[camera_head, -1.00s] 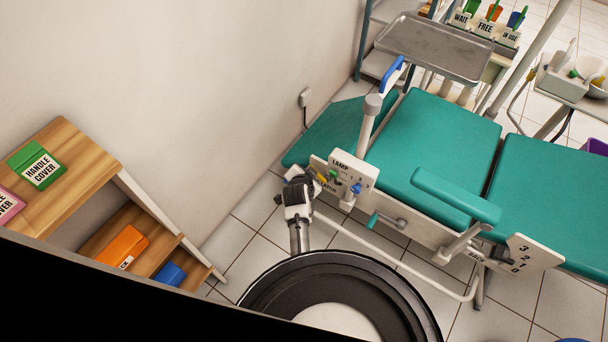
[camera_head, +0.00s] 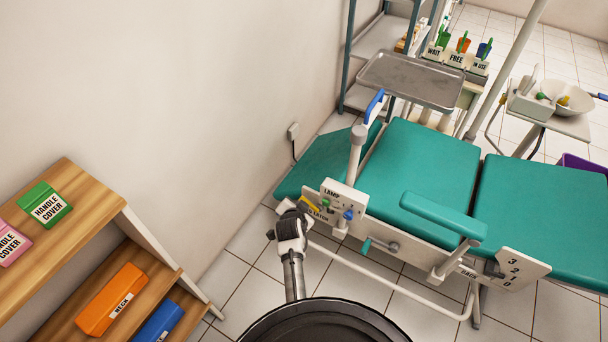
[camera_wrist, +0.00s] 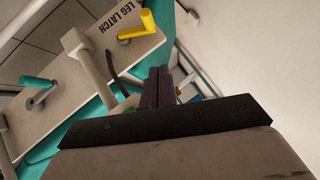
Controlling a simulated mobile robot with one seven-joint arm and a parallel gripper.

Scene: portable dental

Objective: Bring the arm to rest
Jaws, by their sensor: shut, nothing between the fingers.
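My gripper (camera_head: 295,208) is at the left end of the teal dental chair (camera_head: 420,165), close in front of the control panel (camera_head: 345,197) marked LAMP and LEG LATCH. In the wrist view its dark fingers (camera_wrist: 160,88) are together with nothing seen between them. A yellow lever (camera_wrist: 137,25) beside the LEG LATCH label shows there near the fingers. The same yellow lever (camera_head: 310,207) is partly hidden by my gripper in the head view. I cannot tell whether the gripper touches the panel.
A wooden shelf (camera_head: 95,195) with coloured labelled boxes stands at the left. A metal tray (camera_head: 410,80) is behind the chair. A teal crank handle (camera_head: 366,246) and a white rail (camera_head: 400,290) run along the chair's near side. Tiled floor (camera_head: 225,285) is clear between shelf and chair.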

